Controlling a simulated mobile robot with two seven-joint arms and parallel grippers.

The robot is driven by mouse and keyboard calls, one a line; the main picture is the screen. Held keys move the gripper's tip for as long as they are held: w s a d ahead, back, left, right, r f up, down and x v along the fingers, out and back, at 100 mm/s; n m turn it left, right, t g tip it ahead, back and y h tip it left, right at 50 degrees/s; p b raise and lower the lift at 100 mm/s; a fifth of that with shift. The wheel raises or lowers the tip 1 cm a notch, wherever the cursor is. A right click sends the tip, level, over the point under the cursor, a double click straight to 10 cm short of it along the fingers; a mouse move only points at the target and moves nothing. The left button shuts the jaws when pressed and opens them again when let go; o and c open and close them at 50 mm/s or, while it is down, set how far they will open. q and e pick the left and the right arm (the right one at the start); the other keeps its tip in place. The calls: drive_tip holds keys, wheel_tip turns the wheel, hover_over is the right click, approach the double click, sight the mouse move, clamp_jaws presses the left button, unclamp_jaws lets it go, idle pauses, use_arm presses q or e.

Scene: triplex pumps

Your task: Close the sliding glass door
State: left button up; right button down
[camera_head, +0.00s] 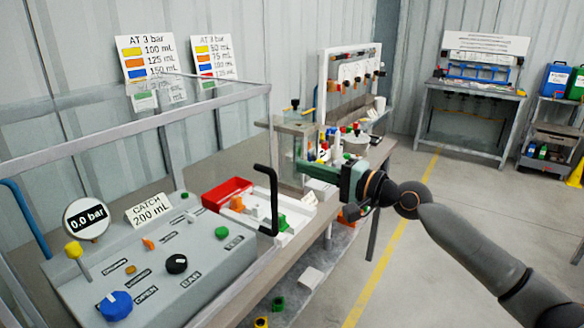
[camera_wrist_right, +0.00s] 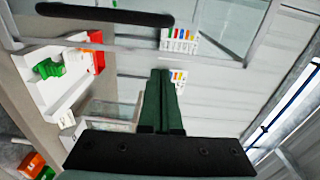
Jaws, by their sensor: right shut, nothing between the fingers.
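The glass door (camera_head: 140,126) is a clear pane in a grey frame, in front of the grey control panel at left in the head view. Its black bar handle (camera_head: 270,200) stands near the frame's right end. The handle also crosses the top left of the wrist view (camera_wrist_right: 105,14). My right gripper (camera_head: 302,166) is green, with its fingers shut and empty. It is to the right of the handle and apart from it. In the wrist view the shut fingers (camera_wrist_right: 160,76) point up the picture, below the handle. My left gripper is not in view. I cannot tell how far the door is open.
The control panel (camera_head: 190,265) has knobs, a gauge and a "CATCH 200 mL" sign. A white tray (camera_head: 297,222) and a red bin (camera_head: 226,193) lie by the handle. A clear-walled case (camera_head: 290,150) stands behind my gripper. Open floor (camera_head: 410,265) lies to the right.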

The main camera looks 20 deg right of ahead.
drive_tip(key=shift+s+a+f+p, duration=0.1)
drive_tip(key=shift+s+a+p, duration=0.2)
drive_tip(key=shift+a+p, duration=0.55)
drive_tip(key=shift+s+a+f+p, duration=0.1)
drive_tip(key=shift+s+a+p, duration=0.15)
drive_tip(key=shift+a+p, duration=0.6)
drive_tip(key=shift+a+b, duration=0.3)
drive_tip(key=shift+a, duration=0.1)
